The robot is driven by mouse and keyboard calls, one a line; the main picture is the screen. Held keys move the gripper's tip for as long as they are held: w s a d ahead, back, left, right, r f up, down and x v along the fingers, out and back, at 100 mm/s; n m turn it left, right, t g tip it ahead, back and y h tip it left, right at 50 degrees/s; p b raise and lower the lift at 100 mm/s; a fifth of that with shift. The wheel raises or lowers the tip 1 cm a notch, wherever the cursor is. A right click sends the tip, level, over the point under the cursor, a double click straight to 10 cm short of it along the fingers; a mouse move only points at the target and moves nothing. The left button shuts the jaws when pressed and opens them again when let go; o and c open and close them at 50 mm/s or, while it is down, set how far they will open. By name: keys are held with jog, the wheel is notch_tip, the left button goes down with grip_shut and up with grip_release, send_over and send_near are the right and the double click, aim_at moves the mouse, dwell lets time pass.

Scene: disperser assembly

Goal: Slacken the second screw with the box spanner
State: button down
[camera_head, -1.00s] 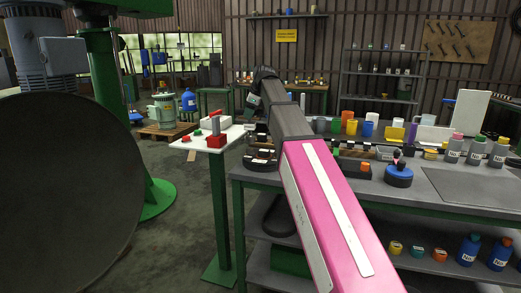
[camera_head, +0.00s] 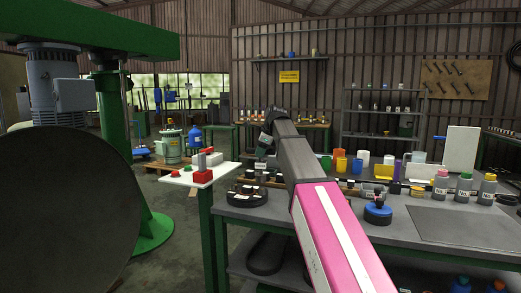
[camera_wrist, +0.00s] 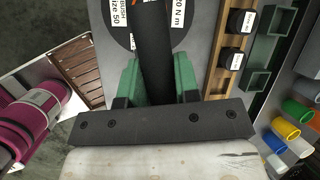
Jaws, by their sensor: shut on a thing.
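My gripper (camera_wrist: 154,84) is shut on the shaft of a black tool (camera_wrist: 153,40), with one green finger on each side of it. The tool looks like a thick dark rod and runs out past the top of the wrist view. I cannot confirm from its shape that it is the box spanner, as its working end is out of view. In the head view my gripper is small and dark at the far end of my arm, its fingers unclear. I cannot pick out the second screw in either view. A green machine with a motor (camera_head: 53,75) stands at the left.
A white-topped stand (camera_head: 182,181) with red parts is left of the grey workbench (camera_head: 465,225). A dark round base (camera_head: 247,200) sits on the bench's left end. In the wrist view, a wooden rack (camera_wrist: 228,65) holds labelled black pieces.

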aim_at(261, 161)
jog(key=shift+s+f+m, duration=0.15)
jog(key=shift+f+m, duration=0.3)
jog(key=shift+m, duration=0.25)
jog(key=m, duration=0.1)
jog(key=m+t+h, duration=0.1)
jog(key=m, duration=0.2)
jog(key=shift+f+h, duration=0.25)
jog(key=shift+h, duration=0.15)
jog(key=m, duration=0.2)
jog(key=m+h, duration=0.1)
jog(key=m+t+h, duration=0.1)
jog(key=m, duration=0.1)
jog(key=shift+w+f+m, duration=0.2)
jog(key=shift+f+m, duration=0.1)
jog(key=shift+f, duration=0.05)
jog(key=shift+f, duration=1.7)
